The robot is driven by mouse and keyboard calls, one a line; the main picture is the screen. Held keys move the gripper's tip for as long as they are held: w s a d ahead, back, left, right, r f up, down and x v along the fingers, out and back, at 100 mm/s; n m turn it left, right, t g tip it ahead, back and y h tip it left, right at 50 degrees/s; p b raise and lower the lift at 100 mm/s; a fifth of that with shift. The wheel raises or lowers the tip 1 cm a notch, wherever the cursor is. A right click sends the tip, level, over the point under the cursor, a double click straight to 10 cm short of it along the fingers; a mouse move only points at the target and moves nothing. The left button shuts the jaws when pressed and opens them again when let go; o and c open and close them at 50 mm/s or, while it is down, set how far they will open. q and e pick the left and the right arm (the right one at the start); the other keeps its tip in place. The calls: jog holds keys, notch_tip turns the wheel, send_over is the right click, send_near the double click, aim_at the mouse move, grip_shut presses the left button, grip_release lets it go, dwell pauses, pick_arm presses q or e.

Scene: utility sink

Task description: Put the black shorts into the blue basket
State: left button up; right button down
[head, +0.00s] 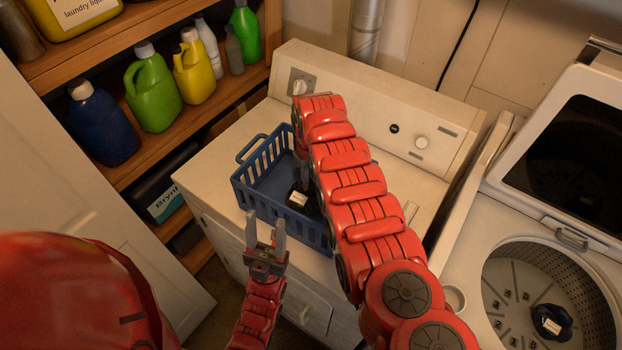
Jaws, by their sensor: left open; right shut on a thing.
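The blue basket (262,204) stands on top of the white dryer. My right arm reaches over it, and the arm covers the basket's right part. My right gripper (302,182) points down inside the basket and is shut on a small black garment with a white label, which I take to be the black shorts (296,199). I cannot tell whether the garment touches the basket floor. My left gripper (266,236) is open and empty, fingers up, in front of the basket. Another dark item with a white label (551,322) lies in the washer drum.
The open washer (460,298) is at the right, its lid (570,150) raised. Shelves at the left hold several bottles, including a green one (153,95) and a blue one (103,130). The dryer top (228,160) is bare left of the basket.

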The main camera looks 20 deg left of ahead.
aim_at(311, 182)
jog(key=c, duration=0.7)
grip_release()
jog(key=shift+o, duration=0.2)
jog(key=shift+r, duration=0.45)
notch_tip(311, 182, up, 11)
jog(key=b, duration=0.3)
jog(key=shift+r, duration=0.2)
